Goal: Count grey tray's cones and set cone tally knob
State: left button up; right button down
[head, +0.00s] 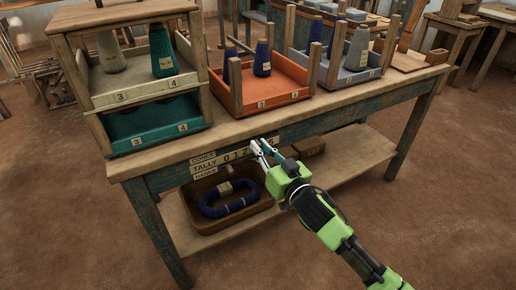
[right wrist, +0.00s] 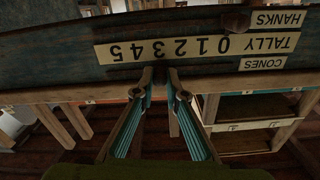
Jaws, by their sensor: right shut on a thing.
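The grey tray (head: 345,80) stands at the right of the bench top. A grey cone (head: 357,50) stands in it; a dark blue cone (head: 315,33) shows behind its left posts, and posts hide part of the inside. The tally scale (head: 236,154) is on the bench's front rail, and its digits show upside down in the right wrist view (right wrist: 160,50). My right gripper (head: 262,149) is shut at the scale's cones edge, near the 3, on what seems to be the cone tally knob, hidden between the fingertips (right wrist: 160,76). My left gripper is out of view.
The hanks knob (right wrist: 236,21) sits at the scale's other edge. An orange tray (head: 275,93) with dark blue cones is left of the grey tray. Stacked trays stand farther left. A brown crate (head: 205,228) with a blue hank sits on the lower shelf. The floor in front is clear.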

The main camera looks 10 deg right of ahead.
jog(key=c, duration=2)
grip_release()
jog(key=shift+s, duration=0.15)
jog(key=v, duration=1.1)
jog(key=shift+s+d, duration=0.15)
jog(key=shift+s, duration=0.2)
